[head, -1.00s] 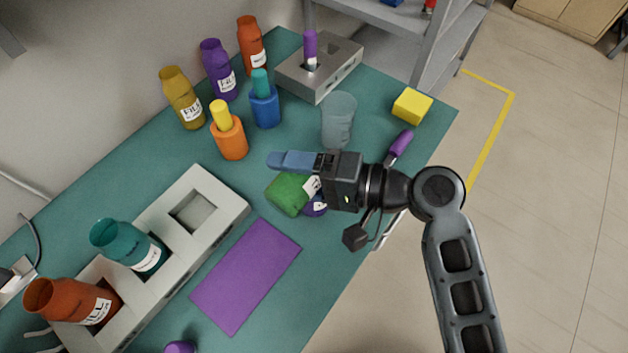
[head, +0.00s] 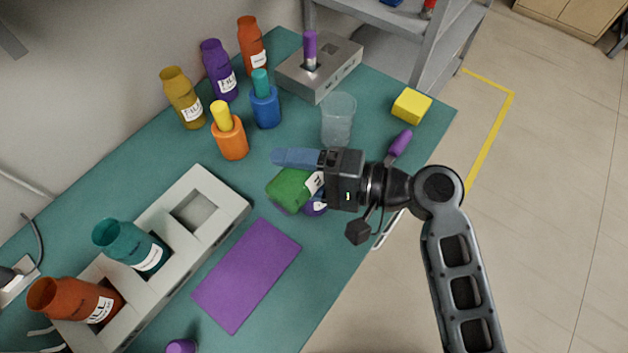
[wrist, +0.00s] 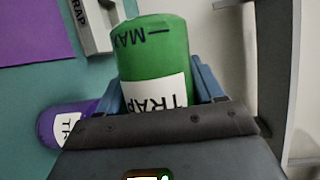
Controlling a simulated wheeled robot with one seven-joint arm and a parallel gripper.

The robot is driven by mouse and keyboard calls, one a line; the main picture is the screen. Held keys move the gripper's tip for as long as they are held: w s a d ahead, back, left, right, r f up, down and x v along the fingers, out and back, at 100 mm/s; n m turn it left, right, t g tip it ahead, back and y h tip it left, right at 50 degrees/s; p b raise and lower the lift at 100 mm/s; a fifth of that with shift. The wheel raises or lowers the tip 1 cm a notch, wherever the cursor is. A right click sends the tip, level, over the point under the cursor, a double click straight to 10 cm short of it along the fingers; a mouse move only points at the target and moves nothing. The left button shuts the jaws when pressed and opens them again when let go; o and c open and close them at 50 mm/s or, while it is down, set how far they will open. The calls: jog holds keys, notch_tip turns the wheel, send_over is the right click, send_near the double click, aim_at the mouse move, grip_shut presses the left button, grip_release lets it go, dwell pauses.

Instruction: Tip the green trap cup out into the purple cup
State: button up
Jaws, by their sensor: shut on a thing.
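The green trap cup (head: 288,190) is held in my gripper (head: 296,159), tilted, with its far end towards the lower left in the head view. In the wrist view the green cup (wrist: 155,55) lies between the two blue fingers, with its "MAX" line and white "TRAP" label showing. The purple cup (head: 314,204) is mostly hidden under the green cup and my gripper in the head view. In the wrist view the purple cup (wrist: 62,125) stands at lower left with a white label. I cannot tell whether any contents are flowing.
A purple mat (head: 246,276) lies in front on the teal table. A grey rack (head: 225,207) with tilted teal and orange bottles is at left. A clear beaker (head: 338,118), a yellow block (head: 411,106) and several bottles stand behind. The table's right edge is close to my arm.

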jog(key=shift+w+d+r+m+y+p, duration=0.15)
jog(key=shift+w+d+m+y+p, duration=0.2)
jog(key=shift+m, duration=0.5)
jog(key=shift+w+r+m+y+p, duration=0.15)
jog(key=shift+m+y+p, duration=0.25)
jog(key=shift+m, duration=0.45)
dwell(1.4)
jog(key=shift+w+d+r+m+t+y+p, duration=0.15)
jog(key=shift+m+y, duration=0.1)
jog(key=shift+m, duration=0.4)
jog(key=shift+w+d+f+m+t+y+p, duration=0.15)
jog(key=shift+m+y, duration=0.1)
jog(key=shift+m, duration=0.35)
jog(key=shift+w+d+r+m+t+y, duration=0.15)
jog(key=shift+m+y, duration=0.1)
jog(key=shift+m, duration=0.4)
dwell(1.2)
jog(key=shift+a, duration=0.1)
dwell(0.7)
jog(key=n, duration=0.2)
jog(key=s+n+h+b, duration=0.1)
jog(key=shift+a+f+g, duration=0.2)
jog(key=shift+a+g, duration=0.15)
jog(key=shift+s+a+n+h, duration=0.1)
jog(key=shift+n+h, duration=0.3)
jog(key=shift+n, duration=0.4)
